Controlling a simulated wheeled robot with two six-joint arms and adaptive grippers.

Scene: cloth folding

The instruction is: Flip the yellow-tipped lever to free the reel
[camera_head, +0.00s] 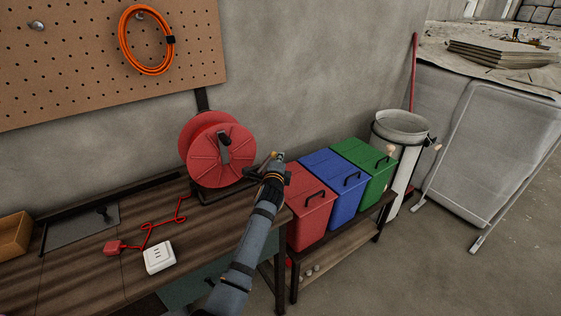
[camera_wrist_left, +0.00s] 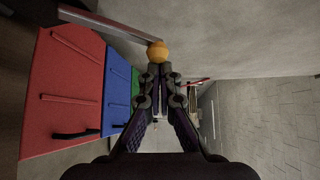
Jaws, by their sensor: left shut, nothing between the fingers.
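The red reel (camera_head: 222,157) stands on its dark frame at the right end of the wooden workbench. My left gripper (camera_head: 276,163) is just right of the reel in the head view, in front of the wall. In the left wrist view, the lever (camera_wrist_left: 108,25) is a grey bar ending in a yellow ball tip (camera_wrist_left: 158,52). The ball is right at the closed fingertips of my left gripper (camera_wrist_left: 160,70); I cannot tell whether they touch. The fingers are together with nothing between them. In the head view the gripper mostly hides the lever. My right gripper is not in view.
Red (camera_head: 309,205), blue (camera_head: 340,185) and green (camera_head: 365,166) lidded bins stand on a low bench right of my arm. A red cord (camera_head: 150,232) and white socket block (camera_head: 159,257) lie on the workbench. A pegboard (camera_head: 85,60) hangs behind.

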